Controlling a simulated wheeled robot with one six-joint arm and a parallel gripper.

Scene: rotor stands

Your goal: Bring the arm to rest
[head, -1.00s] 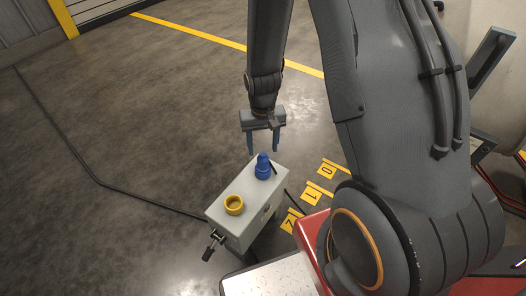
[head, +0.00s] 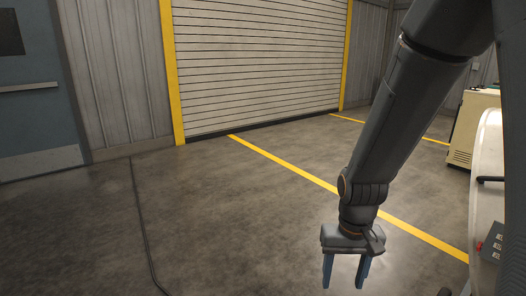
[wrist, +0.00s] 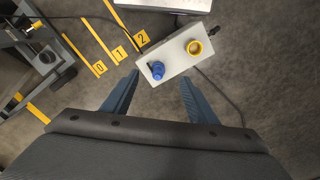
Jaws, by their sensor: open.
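My gripper (head: 345,274) hangs fingers-down at the lower middle of the head view, open and empty. In the wrist view its two blue-grey fingers (wrist: 160,84) stand apart with nothing between them. Beyond the fingertips there is a pale grey box-shaped stand (wrist: 176,63). The fingers look clear of both parts. The stand is out of the head view.
Yellow floor plates marked 0, 1 and 2 (wrist: 119,54) lie left of the stand. A dark cable (head: 143,225) runs along the floor. A roller door (head: 255,65) and a blue-grey door (head: 38,85) are at the back. Open floor lies left of my arm.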

